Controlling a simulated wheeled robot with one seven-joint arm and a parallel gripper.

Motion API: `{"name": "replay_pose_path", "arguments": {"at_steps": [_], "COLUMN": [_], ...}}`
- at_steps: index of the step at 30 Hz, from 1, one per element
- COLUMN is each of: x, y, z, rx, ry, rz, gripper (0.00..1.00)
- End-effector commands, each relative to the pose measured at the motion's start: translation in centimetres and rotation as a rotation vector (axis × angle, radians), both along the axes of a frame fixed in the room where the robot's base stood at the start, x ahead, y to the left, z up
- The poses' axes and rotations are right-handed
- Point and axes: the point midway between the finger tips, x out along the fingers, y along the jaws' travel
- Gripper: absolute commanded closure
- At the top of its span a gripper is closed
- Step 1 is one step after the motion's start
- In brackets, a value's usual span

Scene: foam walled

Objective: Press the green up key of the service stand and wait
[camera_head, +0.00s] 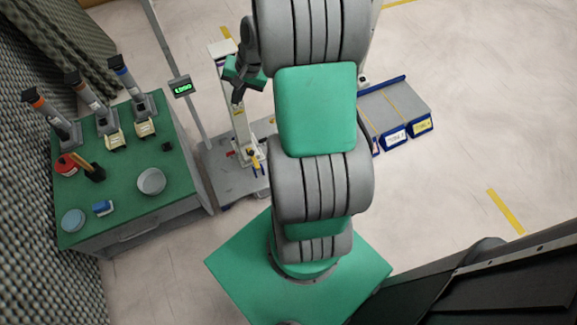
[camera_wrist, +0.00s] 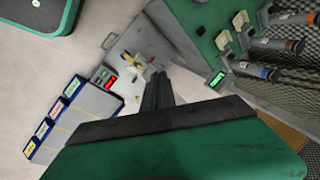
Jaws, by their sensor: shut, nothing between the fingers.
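In the head view my gripper (camera_head: 238,97) hangs left of my arm, pointing down. I cannot make out the keys there; my arm covers much of that area.
A grey platform (camera_head: 222,177) with small yellow and red items lies below my gripper. A pole carries a green-lit display (camera_head: 183,87). The green table (camera_head: 115,190) at left holds bowls and several upright tools. Blue-edged bins (camera_head: 405,105) stand at right. Open floor lies beyond them.

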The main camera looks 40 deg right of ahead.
Motion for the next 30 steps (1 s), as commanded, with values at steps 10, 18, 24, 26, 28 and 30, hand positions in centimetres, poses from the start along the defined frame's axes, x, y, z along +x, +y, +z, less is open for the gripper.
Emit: {"name": "replay_pose_path", "arguments": {"at_steps": [10,18,24,26,28,30], "x": [-0.6,-3.7,-4.3,-4.3,-4.3,-4.3], "y": [-11.4,-16.5,-17.1,-17.1,-17.1,-17.0], "z": [-24.0,-36.2,-37.4,-37.3,-37.3,-37.3], "rx": [0.363,0.611,0.657,0.657,0.657,0.656], "ry": [-0.022,-0.074,-0.086,-0.086,-0.085,-0.085], "rz": [-0.539,-0.872,-0.929,-0.928,-0.927,-0.926], "gripper": [1.0,1.0,1.0,1.0,1.0,1.0]}}
